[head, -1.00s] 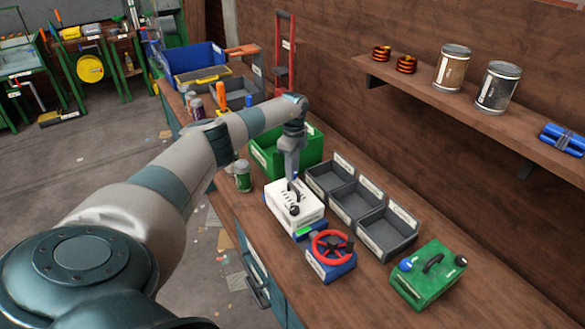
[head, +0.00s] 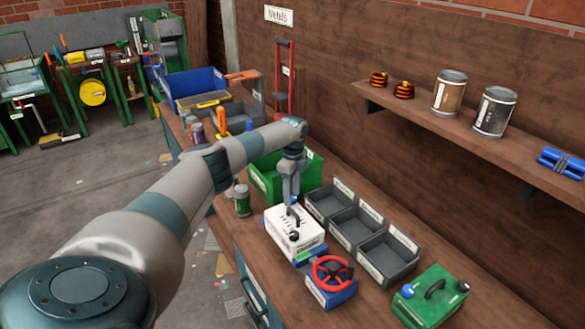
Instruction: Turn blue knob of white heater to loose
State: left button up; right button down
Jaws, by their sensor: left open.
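The white heater (head: 281,245) stands on the workbench, with a black handle, dark marks and a dark round part on top. My left gripper (head: 291,202) points down at the heater's far end, above or at its top. A small patch of blue, perhaps the blue knob (head: 294,200), shows by the fingertips and is mostly hidden by them. The left gripper is open; I cannot tell whether its fingers surround or touch the knob. My right gripper is out of view.
A blue box with a red handwheel (head: 331,271) is close in front of the heater. Grey bins (head: 357,232) stand to its right, a green crate (head: 270,185) behind, and a green can (head: 242,200) to the left. A green device (head: 431,298) is at the front right.

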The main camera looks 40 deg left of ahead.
aim_at(293, 196)
pick_arm(q)
notch_tip(293, 196, up, 17)
jog(key=b, duration=0.5)
jog(key=shift+w, duration=0.25)
jog(key=shift+s+a+f, duration=0.1)
jog(key=shift+f, duration=0.1)
